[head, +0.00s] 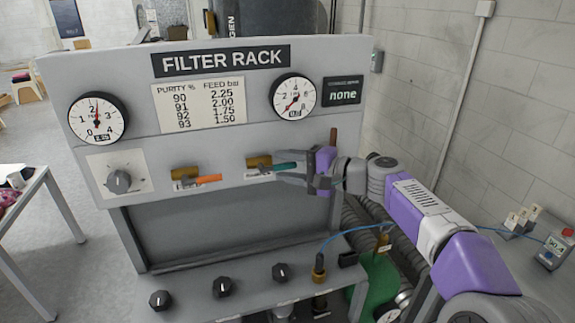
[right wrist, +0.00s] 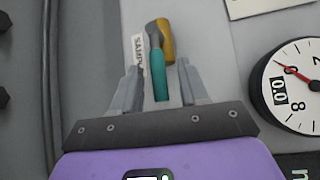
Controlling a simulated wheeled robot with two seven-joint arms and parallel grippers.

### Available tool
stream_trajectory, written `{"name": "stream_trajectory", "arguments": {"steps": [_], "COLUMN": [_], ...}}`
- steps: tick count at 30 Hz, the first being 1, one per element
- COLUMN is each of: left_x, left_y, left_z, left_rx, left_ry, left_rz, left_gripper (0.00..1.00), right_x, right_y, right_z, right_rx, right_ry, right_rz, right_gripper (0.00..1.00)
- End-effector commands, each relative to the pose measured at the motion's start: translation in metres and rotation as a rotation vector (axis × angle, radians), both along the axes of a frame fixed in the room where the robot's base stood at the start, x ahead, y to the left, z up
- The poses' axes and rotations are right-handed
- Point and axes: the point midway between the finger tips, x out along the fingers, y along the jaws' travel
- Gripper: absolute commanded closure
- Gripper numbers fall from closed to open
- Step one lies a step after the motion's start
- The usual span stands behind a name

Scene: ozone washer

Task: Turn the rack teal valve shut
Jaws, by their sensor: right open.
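The teal valve has a brass body (head: 258,162) on the filter rack's front panel and a teal lever (head: 283,167) that points right, roughly level. In the right wrist view the teal lever (right wrist: 158,76) points down from the brass body (right wrist: 166,40) toward my palm. My right gripper (head: 288,168) comes from the right with its fingers toward the lever. In the wrist view my right gripper (right wrist: 158,69) is open, one finger on each side of the lever's free end, with gaps showing. My left gripper is not in view.
An orange-levered valve (head: 207,179) sits left of the teal one. The panel carries a left gauge (head: 98,118), a right gauge (head: 294,96) and a grey knob (head: 119,181). Black knobs (head: 222,287) and a brass fitting with a blue hose (head: 319,268) stand on the lower shelf.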

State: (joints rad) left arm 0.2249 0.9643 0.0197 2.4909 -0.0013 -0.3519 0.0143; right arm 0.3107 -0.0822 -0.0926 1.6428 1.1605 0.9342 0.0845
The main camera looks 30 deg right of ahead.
Motion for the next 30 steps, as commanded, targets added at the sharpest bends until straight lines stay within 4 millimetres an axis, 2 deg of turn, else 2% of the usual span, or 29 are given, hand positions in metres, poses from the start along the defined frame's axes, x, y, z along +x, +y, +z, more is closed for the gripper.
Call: {"name": "stream_trajectory", "arguments": {"steps": [7, 15, 25, 30], "left_x": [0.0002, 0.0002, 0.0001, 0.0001], "left_y": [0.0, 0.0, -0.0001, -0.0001], "left_z": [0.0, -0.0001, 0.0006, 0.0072], "left_rx": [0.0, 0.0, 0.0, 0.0], "left_ry": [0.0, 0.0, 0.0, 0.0], "left_rz": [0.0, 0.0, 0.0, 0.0], "left_gripper": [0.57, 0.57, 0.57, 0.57], "right_x": [0.0006, 0.0005, 0.0006, 0.0028], "right_y": [0.0005, 0.0004, 0.0006, 0.0046], "right_z": [-0.0002, -0.0003, 0.0, 0.0034], "right_rx": [0.0, 0.001, -0.002, -0.028], "right_ry": [0.0, 0.001, 0.001, 0.007], "right_rz": [0.0, 0.0, 0.001, 0.01], "right_gripper": [0.57, 0.99, 1.0, 1.0]}}
